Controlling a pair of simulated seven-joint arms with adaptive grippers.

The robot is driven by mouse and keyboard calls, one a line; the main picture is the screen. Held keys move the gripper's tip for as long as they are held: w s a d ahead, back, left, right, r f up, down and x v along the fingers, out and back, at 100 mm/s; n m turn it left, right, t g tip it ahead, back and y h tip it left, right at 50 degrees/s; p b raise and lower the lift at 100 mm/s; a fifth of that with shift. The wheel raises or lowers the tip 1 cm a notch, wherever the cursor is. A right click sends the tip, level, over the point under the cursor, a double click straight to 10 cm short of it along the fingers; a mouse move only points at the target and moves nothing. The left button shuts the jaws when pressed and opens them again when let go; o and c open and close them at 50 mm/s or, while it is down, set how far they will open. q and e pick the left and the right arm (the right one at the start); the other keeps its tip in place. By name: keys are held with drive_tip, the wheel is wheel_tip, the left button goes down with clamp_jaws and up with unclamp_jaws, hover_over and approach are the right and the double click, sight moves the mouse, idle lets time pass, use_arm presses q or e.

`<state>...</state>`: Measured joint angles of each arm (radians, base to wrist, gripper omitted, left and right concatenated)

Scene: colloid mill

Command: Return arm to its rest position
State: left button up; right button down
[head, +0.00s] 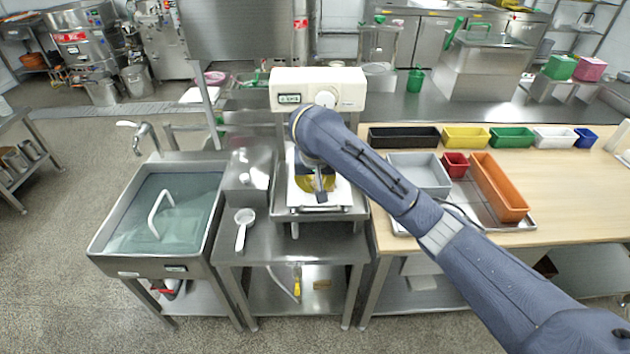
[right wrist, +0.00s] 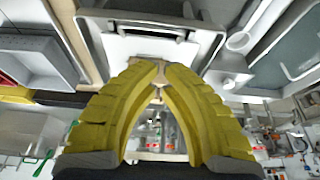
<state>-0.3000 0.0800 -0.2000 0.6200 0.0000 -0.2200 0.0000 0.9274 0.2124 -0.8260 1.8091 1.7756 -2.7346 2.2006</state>
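My right arm comes in from the lower right of the head view. It reaches over the metal bench to the white mill machine (head: 345,92). My right gripper (head: 316,183) is in front of the machine, above its white tray-like part (head: 341,194), and is partly hidden by the wrist. In the right wrist view its two yellow fingers (right wrist: 162,66) curve in until their tips nearly meet, with nothing seen held between them. My left arm and left gripper are not in view.
A sink (head: 106,238) with a white-handled lid is at the left. A white scoop (head: 240,238) lies on the metal bench. On the wooden table (head: 588,190) at the right are a grey bin (head: 420,172), a red bin (head: 455,163), an orange bin (head: 498,185) and a row of coloured bins.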

drive_tip(key=shift+s+r, duration=0.3)
drive_tip(key=shift+r, duration=0.35)
drive_tip(key=s+d+f+n+t+y, duration=0.1)
drive_tip(key=s+f+n, duration=0.1)
drive_tip(key=s+f, duration=0.55)
drive_tip(key=s+d+f+n+t+y, duration=0.15)
drive_tip(key=s+f, duration=0.35)
drive_tip(key=f, duration=0.5)
drive_tip(key=s+d+f+n+h, duration=0.2)
drive_tip(key=s+d+h, duration=0.2)
drive_tip(key=s+d, duration=0.75)
drive_tip(key=s+d+f+n+h, duration=0.2)
drive_tip(key=s+d+h, duration=0.1)
drive_tip(key=s+d, duration=0.8)
drive_tip(key=s+a+f+g+y, duration=0.1)
drive_tip(key=a+f+y, duration=0.15)
drive_tip(key=f, duration=1.45)
drive_tip(key=s+a+f+g+y, duration=0.1)
drive_tip(key=a+f, duration=0.2)
drive_tip(key=f, duration=1.3)
drive_tip(key=s+f+m+g+y, duration=0.1)
drive_tip(key=s+f+m+g, duration=0.2)
drive_tip(key=s+f, duration=1.5)
drive_tip(key=s, duration=0.3)
drive_tip(key=shift+d+f, duration=0.25)
drive_tip(key=shift+f, duration=0.1)
